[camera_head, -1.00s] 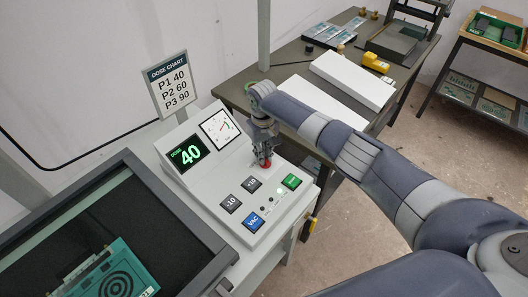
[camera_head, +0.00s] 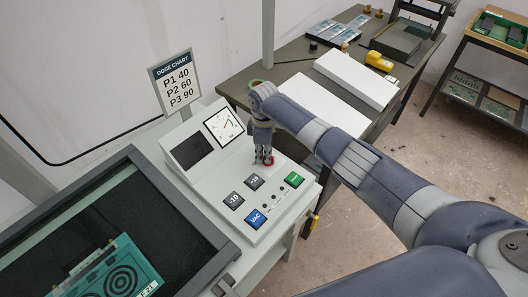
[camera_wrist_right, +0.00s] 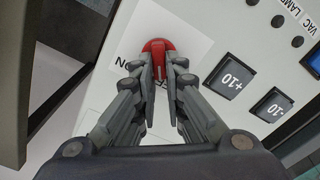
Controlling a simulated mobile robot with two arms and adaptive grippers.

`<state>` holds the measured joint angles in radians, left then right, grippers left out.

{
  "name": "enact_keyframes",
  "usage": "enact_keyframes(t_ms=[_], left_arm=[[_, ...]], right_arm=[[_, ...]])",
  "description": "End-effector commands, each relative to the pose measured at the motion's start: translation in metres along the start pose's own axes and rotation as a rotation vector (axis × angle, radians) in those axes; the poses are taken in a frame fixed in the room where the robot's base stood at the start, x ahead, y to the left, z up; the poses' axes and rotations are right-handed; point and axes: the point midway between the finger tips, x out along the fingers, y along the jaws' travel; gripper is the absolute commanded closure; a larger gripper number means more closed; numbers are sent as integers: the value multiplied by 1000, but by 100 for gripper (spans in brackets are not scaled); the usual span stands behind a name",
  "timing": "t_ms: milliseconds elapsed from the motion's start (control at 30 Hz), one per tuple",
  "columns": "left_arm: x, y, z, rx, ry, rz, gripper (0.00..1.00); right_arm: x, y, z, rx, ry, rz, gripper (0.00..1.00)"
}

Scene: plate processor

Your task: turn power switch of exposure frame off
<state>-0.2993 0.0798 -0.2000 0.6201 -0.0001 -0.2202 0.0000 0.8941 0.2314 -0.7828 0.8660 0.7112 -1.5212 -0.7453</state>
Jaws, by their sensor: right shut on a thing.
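The exposure frame's control panel (camera_head: 222,208) stands beside the frame. Its dose display (camera_head: 194,151) is dark. The red power switch (camera_head: 269,161) sits near the panel's upper right, mostly covered by my right gripper in the head view. In the right wrist view the red knob (camera_wrist_right: 158,47) is between the fingertips of my right gripper (camera_wrist_right: 160,76), which is shut on it. Letters ending in "ON" show on the label beside it. My left gripper is in neither view.
The panel has +10 (camera_head: 254,182), -10 (camera_head: 234,200), blue VAC (camera_head: 256,218) and green (camera_head: 293,179) buttons, with dark lamps between. The exposure frame (camera_head: 150,180) holds a teal board (camera_head: 110,275). A dose chart (camera_head: 175,82) stands behind. A dark table (camera_head: 245,93) is at the back right.

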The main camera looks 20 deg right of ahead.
Motion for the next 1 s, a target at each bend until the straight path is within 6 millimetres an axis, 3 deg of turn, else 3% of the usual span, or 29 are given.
enact_keyframes(t_ms=[400, 933, 1000], left_arm=[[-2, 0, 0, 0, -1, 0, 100], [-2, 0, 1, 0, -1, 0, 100], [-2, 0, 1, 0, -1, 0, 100]], right_arm=[[-3, 0, 0, -181, 2, 5, 100], [-3, 0, 0, -204, 2, 7, 100], [-3, 0, 0, -204, 2, 7, 78]])
